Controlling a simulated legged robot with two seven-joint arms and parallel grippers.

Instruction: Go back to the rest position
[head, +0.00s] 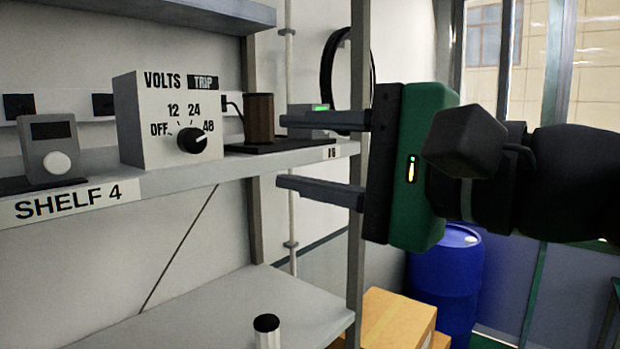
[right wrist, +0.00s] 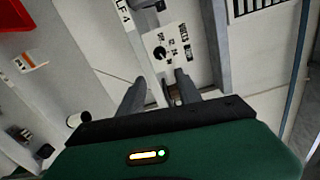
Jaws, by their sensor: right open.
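My right gripper (head: 285,151) comes in from the right in the head view, its two dark fingers apart and pointing left, with nothing between them. It is in front of the right end of the shelf marked SHELF 4 (head: 185,181). To its left on that shelf stands the white VOLTS box (head: 145,140), its black knob (head: 192,140) pointing toward 48. In the right wrist view the open fingers (right wrist: 160,78) reach toward the shelf, and the box (right wrist: 175,45) shows beyond them. My left gripper is not in view.
A small grey device (head: 50,148) and a brown cylinder (head: 259,118) on a dark base share the shelf. A lower shelf (head: 210,318) holds a white cylinder with a black top (head: 267,332). A grey post (head: 358,270), cardboard boxes (head: 395,320) and a blue barrel (head: 445,280) are at right.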

